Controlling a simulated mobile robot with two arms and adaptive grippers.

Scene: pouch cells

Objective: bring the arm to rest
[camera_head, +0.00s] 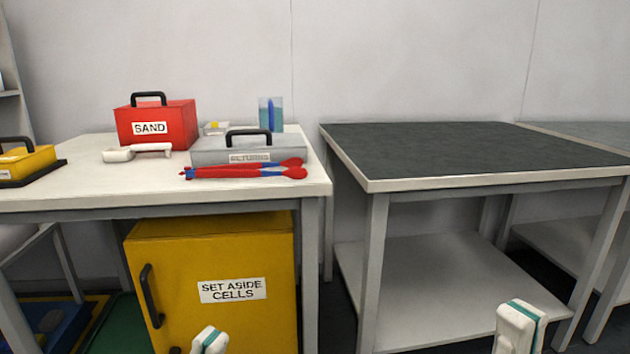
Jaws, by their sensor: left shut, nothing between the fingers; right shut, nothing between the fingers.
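My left gripper (210,341) shows at the bottom edge, in front of the yellow cabinet. It is shut and empty, with white fingers and teal between them. My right gripper (519,326) is at the bottom right, in front of the dark-topped table's lower shelf. It is also shut and empty. Only the ends of both grippers show; the rest is cut off by the frame edge. Both are apart from each other, and neither is seen holding anything.
The white table (80,185) holds a red SAND box (175,114), a grey RETURNS box (208,152), red-blue tongs (240,172) and a yellow box (32,160). Below stands a yellow SET ASIDE CELLS cabinet (215,250). The dark-topped table (450,150) is bare.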

